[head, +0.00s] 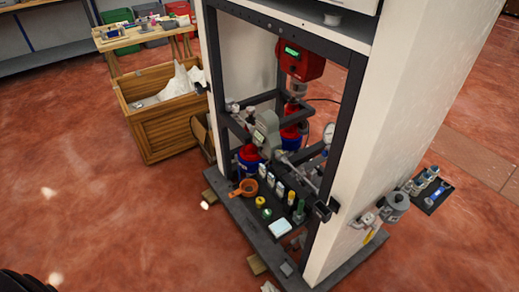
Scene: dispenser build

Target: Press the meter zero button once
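A grey meter-like unit (266,128) sits on the pipework inside the dark-framed dispenser cabinet (358,85). A red unit with a small lit green display (292,51) hangs above it in the same frame. I cannot tell which of the two carries the zero button; no button is clear at this size. Neither of my grippers is in view.
A grey canister (396,203) is on the right outer side. A wooden crate (160,140) stands left behind.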

